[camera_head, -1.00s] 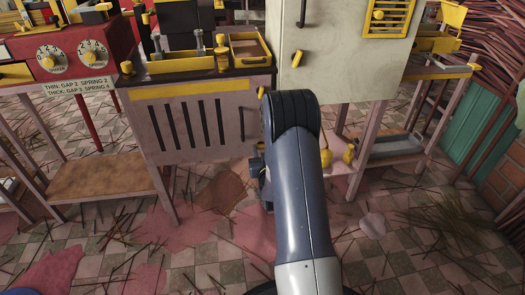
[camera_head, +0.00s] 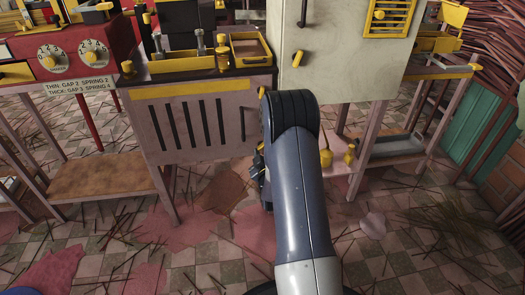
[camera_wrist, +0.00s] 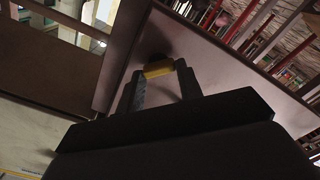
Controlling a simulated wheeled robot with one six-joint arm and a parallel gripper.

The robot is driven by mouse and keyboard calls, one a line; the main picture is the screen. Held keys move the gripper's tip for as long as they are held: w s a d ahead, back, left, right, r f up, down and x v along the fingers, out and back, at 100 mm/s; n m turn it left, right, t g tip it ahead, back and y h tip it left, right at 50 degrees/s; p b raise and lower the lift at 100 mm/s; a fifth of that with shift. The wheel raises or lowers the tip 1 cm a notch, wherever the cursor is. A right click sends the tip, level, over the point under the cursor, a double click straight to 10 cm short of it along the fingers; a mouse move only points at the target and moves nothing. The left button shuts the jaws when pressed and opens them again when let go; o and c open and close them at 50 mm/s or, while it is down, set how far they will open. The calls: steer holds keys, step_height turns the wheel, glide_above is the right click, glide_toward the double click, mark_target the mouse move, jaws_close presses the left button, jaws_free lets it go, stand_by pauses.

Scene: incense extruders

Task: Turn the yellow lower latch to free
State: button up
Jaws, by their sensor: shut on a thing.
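The yellow lower latch (camera_wrist: 158,69) shows in the wrist view as a short yellow bar on a pinkish panel. My gripper (camera_wrist: 160,74) is shut on it, with one dark finger on each side. In the head view my arm hides most of my gripper, and only a dark part of the wrist end shows left of the arm, beside the right edge of the slotted panel (camera_head: 193,125). I cannot make out the lower latch clearly there. A yellow upper latch (camera_head: 262,90) is at the top right of the slotted panel.
A pale cabinet (camera_head: 338,65) with a yellow knob (camera_head: 298,58) stands above and right of the panel. A lower shelf (camera_head: 112,176) is at the left. Yellow bottles (camera_head: 326,158) stand right of my arm. The floor (camera_head: 120,250) in front has scattered sticks.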

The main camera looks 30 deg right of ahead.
steer(key=shift+n, duration=1.7)
steer(key=o, duration=1)
steer(key=shift+s, duration=0.1)
steer(key=p+v, duration=0.2)
steer(key=v, duration=0.8)
steer(key=shift+s+a, duration=0.1)
steer(key=shift+s, duration=0.2)
steer(key=shift+w, duration=0.15)
